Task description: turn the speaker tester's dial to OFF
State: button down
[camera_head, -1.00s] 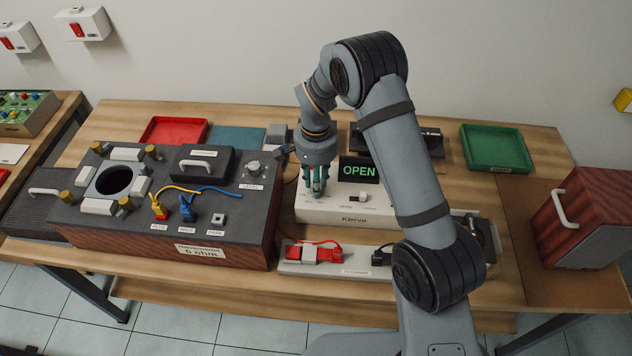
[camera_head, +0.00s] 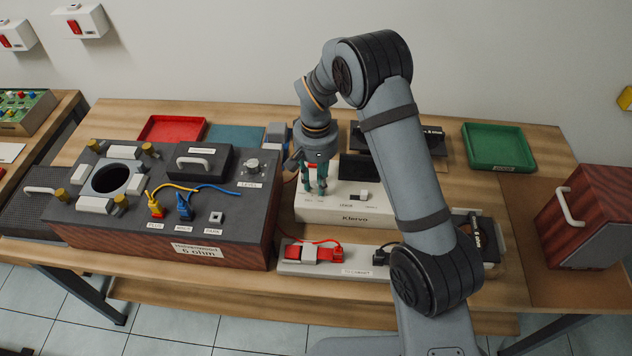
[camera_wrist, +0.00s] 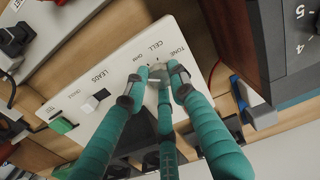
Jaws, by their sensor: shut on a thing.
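The speaker tester (camera_head: 328,215) is a white box marked Klervo at the middle of the bench, with a dark display (camera_head: 354,168) at its back. My gripper (camera_head: 315,192) points down at the left part of its top. In the wrist view my green-teal fingers (camera_wrist: 158,80) are closed around the dial (camera_wrist: 159,74), a small light knob mostly hidden between the fingertips. Labels TONE, CELL and LEADS show on the tester panel (camera_wrist: 112,68) near it. I cannot see an OFF mark or read where the dial points.
A small switch (camera_head: 361,196) sits on the tester right of my gripper. The dark-topped speaker box (camera_head: 130,215) stands close on the left, with yellow and blue leads. A green tray (camera_head: 497,150) is at back right.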

aim_at(316, 184)
jog(key=shift+n, duration=1.1)
jog(key=c, duration=1.5)
grip_release()
jog(key=shift+o, duration=0.2)
jog(key=shift+r, duration=0.15)
notch_tip(316, 184, up, 12)
jog(key=shift+f, duration=0.25)
